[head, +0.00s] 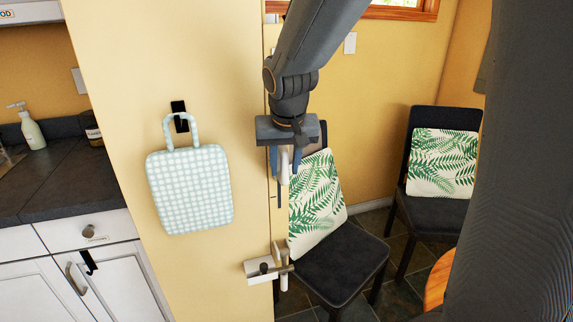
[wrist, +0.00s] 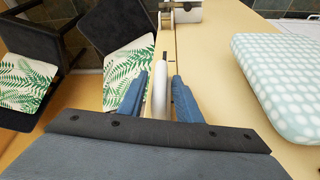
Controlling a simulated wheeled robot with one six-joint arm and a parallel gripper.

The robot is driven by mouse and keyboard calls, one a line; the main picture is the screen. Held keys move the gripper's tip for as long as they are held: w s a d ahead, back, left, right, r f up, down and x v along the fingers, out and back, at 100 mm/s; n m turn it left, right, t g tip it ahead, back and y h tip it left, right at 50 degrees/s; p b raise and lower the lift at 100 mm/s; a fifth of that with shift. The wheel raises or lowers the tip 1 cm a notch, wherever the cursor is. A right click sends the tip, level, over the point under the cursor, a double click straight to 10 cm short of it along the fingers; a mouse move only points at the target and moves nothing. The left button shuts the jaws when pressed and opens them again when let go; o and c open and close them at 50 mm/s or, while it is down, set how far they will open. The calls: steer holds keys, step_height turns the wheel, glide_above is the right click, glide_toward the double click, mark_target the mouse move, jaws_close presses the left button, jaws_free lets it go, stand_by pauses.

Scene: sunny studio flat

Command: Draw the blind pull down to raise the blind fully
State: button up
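A slim white pull (head: 284,166) hangs beside the edge of the yellow wall, high above a white wall bracket. My gripper (head: 285,163) points down around it, with one blue finger on each side. In the wrist view the white pull (wrist: 160,92) stands between the fingers of my gripper (wrist: 158,88). Narrow gaps show beside it, so the gripper looks open and not clamped on it. The white bracket (head: 259,271) has a dark knob and a peg-like bar, and also shows at the top of the wrist view (wrist: 186,12). The blind itself is not visible.
A checked pale-green bag (head: 190,190) hangs from a black hook on the wall, left of my gripper. A dark chair (head: 340,264) with a leaf-print cushion (head: 317,205) stands behind the pull. Another chair (head: 440,213) is at right. A wood-framed window (head: 402,12) shows at top.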

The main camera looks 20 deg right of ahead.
jaws_close()
step_height(320, 180, down, 12)
steer(key=b, duration=0.7)
steer(key=shift+f+b, duration=0.25)
steer(key=shift+b, duration=0.1)
steer(key=shift+s, duration=0.1)
steer(key=shift+o, duration=0.8)
jaws_free()
steer(key=shift+f, duration=0.1)
steer(key=shift+o, duration=0.4)
steer(key=shift+r, duration=0.2)
